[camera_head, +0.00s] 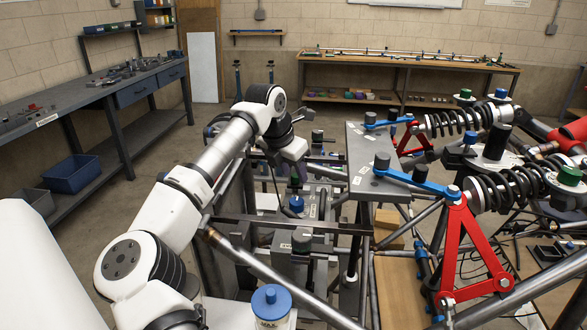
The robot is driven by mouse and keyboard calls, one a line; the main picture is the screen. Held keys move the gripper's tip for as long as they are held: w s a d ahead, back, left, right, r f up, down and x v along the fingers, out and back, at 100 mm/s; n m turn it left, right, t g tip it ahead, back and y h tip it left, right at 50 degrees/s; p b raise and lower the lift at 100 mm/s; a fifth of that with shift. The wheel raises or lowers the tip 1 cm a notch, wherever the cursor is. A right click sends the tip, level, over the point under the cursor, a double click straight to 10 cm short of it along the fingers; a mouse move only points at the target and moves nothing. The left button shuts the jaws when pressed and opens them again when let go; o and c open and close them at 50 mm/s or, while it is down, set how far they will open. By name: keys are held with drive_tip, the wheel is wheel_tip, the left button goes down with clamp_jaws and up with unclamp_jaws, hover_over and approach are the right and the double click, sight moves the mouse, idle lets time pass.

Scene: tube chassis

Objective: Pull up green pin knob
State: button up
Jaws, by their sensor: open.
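My white arm reaches up from the lower left, bends at the top and points down toward the middle of the chassis fixture. My gripper (294,163) is open at its end, with the fingers small, dark and hard to make out. I cannot tell from this view which one is the pin knob.
Steel tubes, a grey plate (366,185), red brackets (470,250) and black springs crowd the right. A blue-capped container (271,303) stands in front. Workbenches line the left and back walls.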

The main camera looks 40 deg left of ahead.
drive_tip(key=shift+w+f, duration=0.2)
drive_tip(key=shift+f, duration=0.25)
clamp_jaws()
drive_tip(key=shift+r+p, duration=0.3)
drive_tip(key=shift+r, duration=0.8)
unclamp_jaws()
drive_tip(key=b+v, duration=0.2)
drive_tip(key=v, duration=1.1)
drive_tip(key=shift+r, duration=0.35)
